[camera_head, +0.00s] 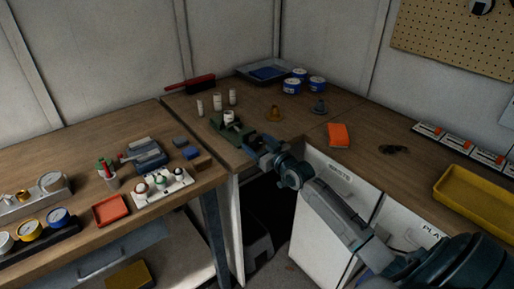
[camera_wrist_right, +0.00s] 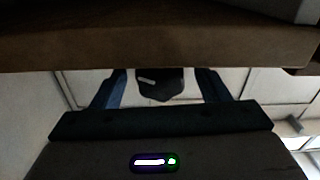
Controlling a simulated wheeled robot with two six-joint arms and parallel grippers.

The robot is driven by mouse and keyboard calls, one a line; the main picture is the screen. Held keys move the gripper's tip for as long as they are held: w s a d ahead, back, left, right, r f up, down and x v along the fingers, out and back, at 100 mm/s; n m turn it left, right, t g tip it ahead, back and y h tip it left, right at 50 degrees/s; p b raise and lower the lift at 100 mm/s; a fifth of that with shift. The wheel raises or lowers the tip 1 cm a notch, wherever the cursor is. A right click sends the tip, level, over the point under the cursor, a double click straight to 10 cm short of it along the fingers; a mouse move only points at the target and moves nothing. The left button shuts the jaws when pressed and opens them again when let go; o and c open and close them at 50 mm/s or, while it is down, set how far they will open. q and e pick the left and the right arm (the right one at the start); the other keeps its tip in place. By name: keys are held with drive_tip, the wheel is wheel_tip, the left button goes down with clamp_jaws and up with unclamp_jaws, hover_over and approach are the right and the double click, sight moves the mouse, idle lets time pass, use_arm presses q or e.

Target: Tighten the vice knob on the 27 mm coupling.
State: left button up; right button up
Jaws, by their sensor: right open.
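The green vice (camera_head: 238,132) stands near the front edge of the wooden bench in the head view. A pale, upright cylinder, seemingly the coupling (camera_head: 228,117), sits in it. The vice knob cannot be made out clearly. My right gripper (camera_head: 254,145) is just in front of the vice at the bench edge; I cannot tell whether it touches it. In the right wrist view my right gripper (camera_wrist_right: 162,76) shows two blue fingers spread apart, below the bench edge in the picture. A dark shape lies between them in that view, and I cannot tell what it is. My left gripper is not in view.
Several pale cylinders (camera_head: 217,102) stand behind the vice. A yellow tray (camera_head: 478,199) lies far right. A white rack (camera_head: 162,187) is on the left bench.

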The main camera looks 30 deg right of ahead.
drive_tip(key=shift+w, duration=0.3)
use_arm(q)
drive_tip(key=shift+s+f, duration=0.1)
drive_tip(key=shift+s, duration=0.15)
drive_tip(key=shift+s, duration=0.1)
use_arm(e)
drive_tip(key=shift+c, duration=0.2)
drive_tip(key=c, duration=1)
drive_tip(key=shift+o, duration=0.2)
drive_tip(key=shift+r+m+p, duration=0.1)
drive_tip(key=shift+m+p, duration=0.2)
drive_tip(key=shift+m, duration=0.2)
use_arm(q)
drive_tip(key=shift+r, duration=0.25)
